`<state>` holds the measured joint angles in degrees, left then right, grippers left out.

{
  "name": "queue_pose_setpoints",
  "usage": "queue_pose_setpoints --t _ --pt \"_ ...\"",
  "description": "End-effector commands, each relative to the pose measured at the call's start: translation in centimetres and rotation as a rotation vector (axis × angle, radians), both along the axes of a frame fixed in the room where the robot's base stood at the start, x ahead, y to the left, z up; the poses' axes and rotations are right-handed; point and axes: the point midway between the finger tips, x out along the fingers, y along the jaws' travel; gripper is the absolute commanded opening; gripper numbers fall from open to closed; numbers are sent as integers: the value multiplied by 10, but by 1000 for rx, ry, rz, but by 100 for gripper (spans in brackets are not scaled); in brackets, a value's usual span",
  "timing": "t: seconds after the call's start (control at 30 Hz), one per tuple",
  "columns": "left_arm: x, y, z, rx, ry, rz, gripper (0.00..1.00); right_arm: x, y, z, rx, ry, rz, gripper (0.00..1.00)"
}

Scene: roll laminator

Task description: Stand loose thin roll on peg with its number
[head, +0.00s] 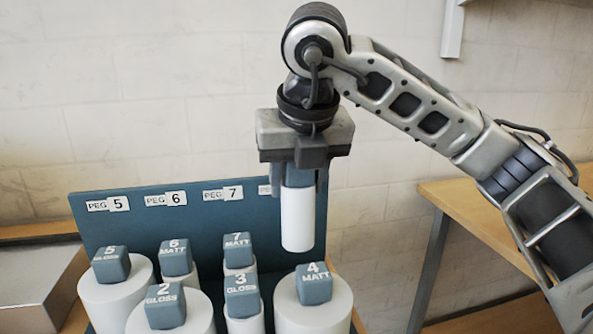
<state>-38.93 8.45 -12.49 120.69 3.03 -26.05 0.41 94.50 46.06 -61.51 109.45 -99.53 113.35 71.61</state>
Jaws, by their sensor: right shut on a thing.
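My right gripper (299,190) points down and is shut on a thin white roll (297,222) by its blue-grey top block. The roll hangs upright in the air above the back right of the rack. The number on its block is hidden by the gripper. The rack's blue back board (140,222) carries labels PEG 5 (108,204), PEG 6 (166,199) and PEG 7 (223,193). A fourth label (265,190) is mostly covered by the gripper and roll, so its number cannot be read. No bare peg shows; the spot below the held roll is partly hidden. My left gripper is out of view.
Standing rolls fill the rack: 5 GLOSS (115,296), 6 MATT (176,258), 7 MATT (238,251), 2 GLOSS (166,306), 3 GLOSS (242,297) and 4 MATT (313,310). The 4 MATT roll is wide and stands just in front of the held roll. A wooden table (470,215) is at right.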

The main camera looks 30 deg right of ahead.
Motion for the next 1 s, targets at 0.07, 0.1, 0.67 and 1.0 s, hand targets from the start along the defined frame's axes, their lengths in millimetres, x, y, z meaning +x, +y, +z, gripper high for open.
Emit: queue_pose_setpoints --t 0.07,0.1,0.67,1.0 --pt "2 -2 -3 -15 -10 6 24 0 0 -12 0 0 -1 21" --pt "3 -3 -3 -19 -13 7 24 0 0 -16 0 0 -1 21" --pt "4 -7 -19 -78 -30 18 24 0 0 -72 -1 0 -1 21" --pt "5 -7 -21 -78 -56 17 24 0 0 -88 0 -1 0 21"
